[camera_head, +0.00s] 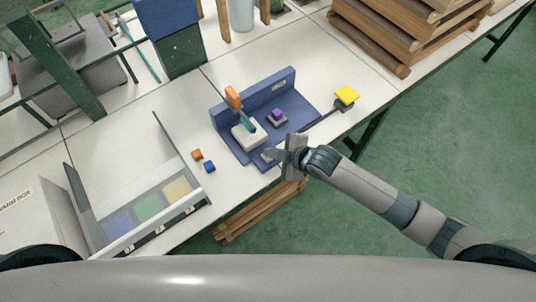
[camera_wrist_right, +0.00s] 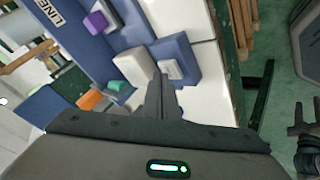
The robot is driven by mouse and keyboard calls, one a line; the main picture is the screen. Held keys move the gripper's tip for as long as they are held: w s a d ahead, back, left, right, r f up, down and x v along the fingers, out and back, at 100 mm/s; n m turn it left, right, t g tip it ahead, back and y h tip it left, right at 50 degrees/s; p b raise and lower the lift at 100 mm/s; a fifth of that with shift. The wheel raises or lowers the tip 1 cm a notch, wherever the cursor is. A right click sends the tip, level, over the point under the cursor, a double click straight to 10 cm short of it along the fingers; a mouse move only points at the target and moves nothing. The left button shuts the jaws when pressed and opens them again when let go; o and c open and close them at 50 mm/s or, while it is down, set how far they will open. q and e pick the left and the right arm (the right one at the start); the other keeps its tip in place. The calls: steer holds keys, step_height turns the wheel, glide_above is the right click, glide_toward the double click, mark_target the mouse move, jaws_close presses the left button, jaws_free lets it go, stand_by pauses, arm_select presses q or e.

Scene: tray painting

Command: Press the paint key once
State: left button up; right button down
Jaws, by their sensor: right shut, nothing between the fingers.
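The blue paint station (camera_head: 290,88) stands on the white table, with a raised back wall. A small pale key (camera_wrist_right: 172,69), which looks like the paint key, sits on a blue block at its front. My right gripper (camera_head: 270,155) is shut and empty at that front corner and hides much of the key in the head view. In the right wrist view the shut fingertips (camera_wrist_right: 160,77) point at the key's near edge; I cannot tell whether they touch. A white block (camera_head: 247,137) beside it carries a teal and orange tool (camera_head: 234,97). My left gripper is out of view.
A purple block (camera_head: 277,114) sits on a grey pad on the station. A yellow block (camera_head: 347,93) stands right of it. Orange (camera_head: 196,154) and blue (camera_head: 209,167) cubes lie left, near an open tray (camera_head: 176,219) with coloured squares. Stacked wooden trays (camera_head: 400,45) stand behind.

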steer(key=shift+f, duration=0.55)
stand_by(0.9)
steer(key=shift+r, duration=0.15)
steer(key=shift+r+p, duration=0.8)
steer(key=shift+r, duration=0.05)
step_height(320, 180, up, 3)
steer(key=p, duration=0.3)
steer(key=shift+r+p, duration=0.3)
steer(key=shift+r, duration=0.7)
stand_by(0.4)
